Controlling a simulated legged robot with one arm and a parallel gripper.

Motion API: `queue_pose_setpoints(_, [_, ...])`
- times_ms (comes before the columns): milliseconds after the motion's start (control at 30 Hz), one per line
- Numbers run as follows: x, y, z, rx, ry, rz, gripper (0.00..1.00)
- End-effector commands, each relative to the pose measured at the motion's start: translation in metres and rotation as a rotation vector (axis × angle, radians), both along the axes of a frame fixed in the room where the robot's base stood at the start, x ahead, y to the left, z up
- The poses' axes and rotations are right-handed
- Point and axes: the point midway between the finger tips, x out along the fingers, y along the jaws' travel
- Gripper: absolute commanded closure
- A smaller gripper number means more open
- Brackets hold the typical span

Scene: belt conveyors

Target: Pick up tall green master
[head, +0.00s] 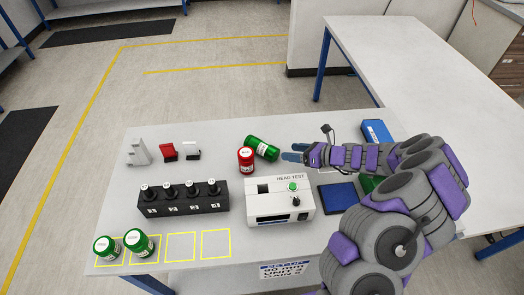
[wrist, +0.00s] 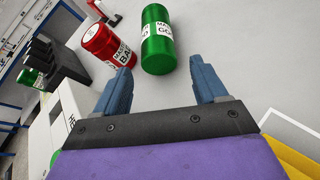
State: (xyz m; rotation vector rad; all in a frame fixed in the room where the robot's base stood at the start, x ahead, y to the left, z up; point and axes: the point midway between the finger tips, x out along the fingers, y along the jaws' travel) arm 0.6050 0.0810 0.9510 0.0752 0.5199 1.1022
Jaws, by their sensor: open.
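The tall green master (head: 262,149) is a green cylinder with a white label near the middle of the table. It looks tipped on its side in the head view. It also shows in the wrist view (wrist: 157,42), ahead of the gap between my fingers. My gripper (head: 292,152) is open, just right of the green master, with its fingers pointing at it. In the wrist view my gripper (wrist: 161,72) has nothing between its fingers. A red master (head: 246,160) with a white label touches or nearly touches the green one on its left.
A white head test box (head: 280,203) stands in front of the masters. A black block with several knobs (head: 182,198) is left of it. Two green jars (head: 138,244) stand at the front left by yellow squares. A blue box (head: 377,132) lies at the right.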

Motion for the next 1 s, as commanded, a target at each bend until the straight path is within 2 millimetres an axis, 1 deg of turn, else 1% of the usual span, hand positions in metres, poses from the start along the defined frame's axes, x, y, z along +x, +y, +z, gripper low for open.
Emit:
queue_pose_setpoints(33, [0.003, 0.011, -0.007, 0.000, -0.001, 0.004, 0.28])
queue_pose_setpoints(200, [0.013, 0.034, -0.016, -0.003, -0.002, 0.002, 0.28])
queue_pose_setpoints(300, [0.017, 0.041, -0.019, -0.002, -0.001, 0.000, 0.28])
queue_pose_setpoints(467, [0.019, 0.049, -0.021, -0.002, -0.002, -0.001, 0.28])
queue_pose_setpoints(733, [0.030, 0.083, -0.033, -0.002, -0.001, 0.002, 0.28])
queue_pose_setpoints(867, [0.033, 0.092, -0.035, -0.001, 0.000, 0.001, 0.28])
queue_pose_setpoints(1000, [0.034, 0.093, -0.034, -0.001, -0.001, -0.001, 0.28])
